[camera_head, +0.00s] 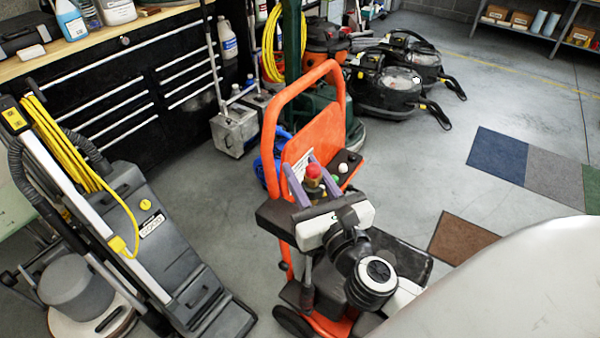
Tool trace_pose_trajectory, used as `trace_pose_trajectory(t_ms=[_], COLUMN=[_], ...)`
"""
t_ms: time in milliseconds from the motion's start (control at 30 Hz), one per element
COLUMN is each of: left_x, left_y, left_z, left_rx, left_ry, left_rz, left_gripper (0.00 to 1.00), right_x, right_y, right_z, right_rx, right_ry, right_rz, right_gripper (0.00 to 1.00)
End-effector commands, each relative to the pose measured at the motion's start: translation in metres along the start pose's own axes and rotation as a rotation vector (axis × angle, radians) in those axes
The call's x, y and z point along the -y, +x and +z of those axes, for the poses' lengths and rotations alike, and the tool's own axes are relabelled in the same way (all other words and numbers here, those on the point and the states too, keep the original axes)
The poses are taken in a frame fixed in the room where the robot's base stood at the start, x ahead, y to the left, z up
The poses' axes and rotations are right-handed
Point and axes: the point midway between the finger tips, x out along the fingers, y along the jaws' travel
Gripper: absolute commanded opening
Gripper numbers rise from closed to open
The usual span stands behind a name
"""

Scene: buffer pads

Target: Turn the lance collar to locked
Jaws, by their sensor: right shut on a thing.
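An orange upright machine with a hooped handle (331,116) stands in the middle of the head view. A small red-topped, brass-coloured fitting, which I take as the lance collar (314,172), sits at its top shelf. My right gripper (312,178) is at the fitting, with one grey-purple finger on each side, and is shut on it. My white and black right arm hides the machine's front below the gripper. I cannot read the collar's locked or unlocked marking. My left gripper is out of view.
A dark shelf with a pale knob (343,168) is just right of the gripper. A grey floor machine with a yellow cord (150,235) stands at left. Black vacuums (385,92) stand behind. Mat samples (497,155) lie on open floor at right.

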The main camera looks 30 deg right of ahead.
Motion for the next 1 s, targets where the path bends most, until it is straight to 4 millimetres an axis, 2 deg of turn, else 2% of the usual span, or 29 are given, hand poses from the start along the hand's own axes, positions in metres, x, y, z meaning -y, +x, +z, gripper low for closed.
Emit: trace_pose_trajectory(t_ms=[400, 967, 1000], left_x=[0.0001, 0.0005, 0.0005], left_y=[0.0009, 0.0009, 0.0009], left_z=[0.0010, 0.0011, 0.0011], left_rx=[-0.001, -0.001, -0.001], left_ry=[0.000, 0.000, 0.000], left_rz=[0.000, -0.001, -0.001], left_gripper=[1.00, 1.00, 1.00], right_x=[0.0065, 0.0081, 0.0081], right_y=[-0.0006, -0.0007, -0.0007], right_z=[-0.0012, -0.0010, -0.0010], right_rx=[-0.002, -0.001, -0.001], right_ry=[0.003, 0.001, 0.001], right_rz=[-0.191, -0.218, -0.218], right_gripper=[0.10, 0.10, 0.37])
